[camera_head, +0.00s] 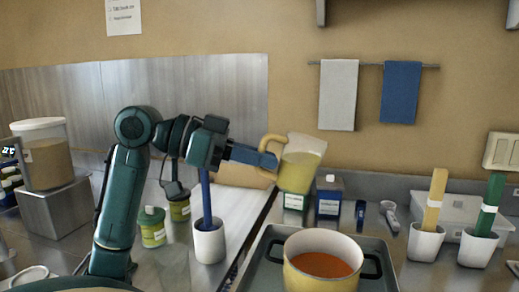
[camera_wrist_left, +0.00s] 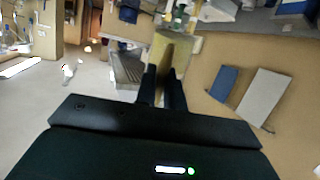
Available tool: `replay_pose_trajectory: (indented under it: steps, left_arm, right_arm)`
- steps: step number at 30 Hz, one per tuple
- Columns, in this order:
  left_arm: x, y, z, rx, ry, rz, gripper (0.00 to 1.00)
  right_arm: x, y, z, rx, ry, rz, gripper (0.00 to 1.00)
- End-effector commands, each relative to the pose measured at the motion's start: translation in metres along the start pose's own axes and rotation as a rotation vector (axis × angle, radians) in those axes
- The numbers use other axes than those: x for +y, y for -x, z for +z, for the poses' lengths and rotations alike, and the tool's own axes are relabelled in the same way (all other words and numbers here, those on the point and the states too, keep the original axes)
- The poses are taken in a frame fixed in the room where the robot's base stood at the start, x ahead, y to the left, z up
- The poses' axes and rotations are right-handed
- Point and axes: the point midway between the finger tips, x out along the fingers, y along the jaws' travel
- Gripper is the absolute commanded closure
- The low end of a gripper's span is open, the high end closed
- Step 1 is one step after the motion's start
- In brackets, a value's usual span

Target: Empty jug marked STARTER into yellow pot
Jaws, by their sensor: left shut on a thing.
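In the left wrist view the fingers (camera_wrist_left: 162,88) close on a yellowish part (camera_wrist_left: 176,47) of the jug. I cannot read a STARTER mark on it. The yellow pot (camera_head: 311,283) has dark side handles and orange-red liquid inside. It stands in a grey tray (camera_head: 259,262). No stream shows between jug and pot. My right gripper is not in view.
A white cup (camera_head: 209,243) with a blue-handled tool and a green-lidded jar (camera_head: 152,228) stand left of the tray. A dark blue box (camera_head: 329,198) is behind the pot. White cups (camera_head: 424,244) (camera_head: 477,249) with tools stand right. A large tub (camera_head: 46,155) sits far left.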

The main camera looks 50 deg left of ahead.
Motion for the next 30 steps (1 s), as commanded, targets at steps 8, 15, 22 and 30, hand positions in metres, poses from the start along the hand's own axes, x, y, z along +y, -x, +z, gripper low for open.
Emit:
replay_pose_trajectory:
  steps: [8, 15, 22, 30]
  left_arm:
    - [-0.001, -0.008, 0.03, -0.045, 0.009, 0.0, 1.0]
    - [-0.003, -0.014, 0.053, -0.085, 0.017, 0.0, 1.0]
    - [-0.004, -0.019, 0.07, -0.171, 0.033, 0.0, 1.0]
    - [-0.005, -0.027, 0.093, -0.331, 0.066, 0.0, 1.0]
  right_arm:
    - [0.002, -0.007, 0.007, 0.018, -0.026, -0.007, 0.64]
    - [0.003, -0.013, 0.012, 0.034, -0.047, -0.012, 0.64]
    - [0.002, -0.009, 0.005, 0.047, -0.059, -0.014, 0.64]
    - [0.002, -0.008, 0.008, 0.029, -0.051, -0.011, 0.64]
